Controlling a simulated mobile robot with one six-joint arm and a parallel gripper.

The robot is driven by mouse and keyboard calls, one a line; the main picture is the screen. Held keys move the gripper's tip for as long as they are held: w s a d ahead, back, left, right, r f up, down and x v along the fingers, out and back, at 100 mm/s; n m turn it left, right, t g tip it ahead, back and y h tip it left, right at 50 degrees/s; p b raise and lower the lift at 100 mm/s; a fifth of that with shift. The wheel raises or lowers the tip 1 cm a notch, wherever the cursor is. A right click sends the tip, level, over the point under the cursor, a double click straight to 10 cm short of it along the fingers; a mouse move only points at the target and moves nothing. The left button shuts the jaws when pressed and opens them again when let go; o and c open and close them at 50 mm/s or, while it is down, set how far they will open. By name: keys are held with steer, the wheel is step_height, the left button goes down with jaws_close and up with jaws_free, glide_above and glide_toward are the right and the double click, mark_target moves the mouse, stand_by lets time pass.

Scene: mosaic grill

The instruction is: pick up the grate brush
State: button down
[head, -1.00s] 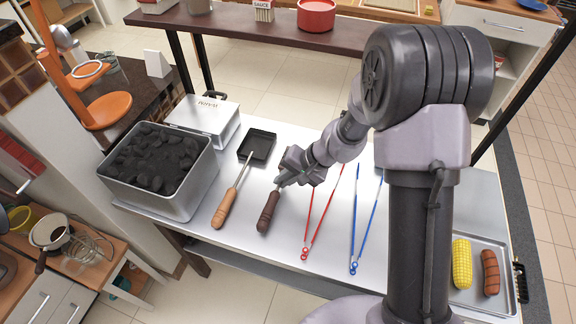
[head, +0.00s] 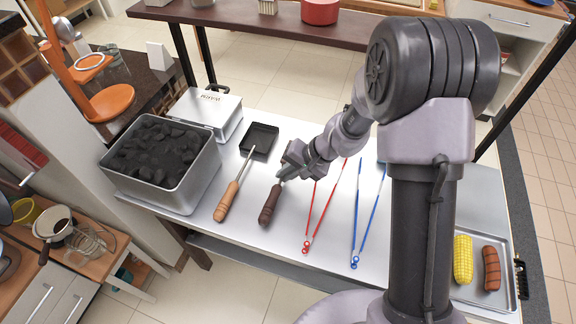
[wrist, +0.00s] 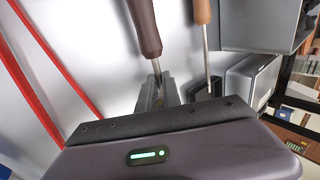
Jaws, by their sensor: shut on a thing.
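The grate brush (head: 269,206) has a dark brown wooden handle and lies along the steel table, its handle toward the near edge. It also shows in the wrist view (wrist: 143,25), where its thin metal shaft runs between my fingers. My gripper (head: 283,178) is shut on this shaft just beyond the handle. In the wrist view my gripper (wrist: 160,90) hides the brush's head end. I cannot tell whether the brush is clear of the tabletop.
A shovel with a light wooden handle (head: 227,202) lies close on the left. Red tongs (head: 322,218) and blue tongs (head: 356,225) lie on the right. A coal-filled metal bin (head: 190,186), a silver box (head: 222,110) and a food tray (head: 478,298) stand on the table.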

step_height(320, 180, up, 4)
steer(key=shift+r+p, duration=0.1)
steer(key=shift+p, duration=1.05)
steer(key=s+d, duration=0.2)
steer(key=s, duration=0.2)
steer(key=s+d, duration=0.3)
steer(key=s, duration=0.2)
steer(key=s+d+b, duration=0.1)
steer(key=s+d, duration=0.1)
steer(key=s, duration=0.3)
steer(key=shift+s+d+r, duration=0.1)
steer(key=shift+d+r, duration=0.1)
steer(key=shift+r, duration=0.2)
steer(key=c, duration=2.1)
jaws_free()
jaws_close()
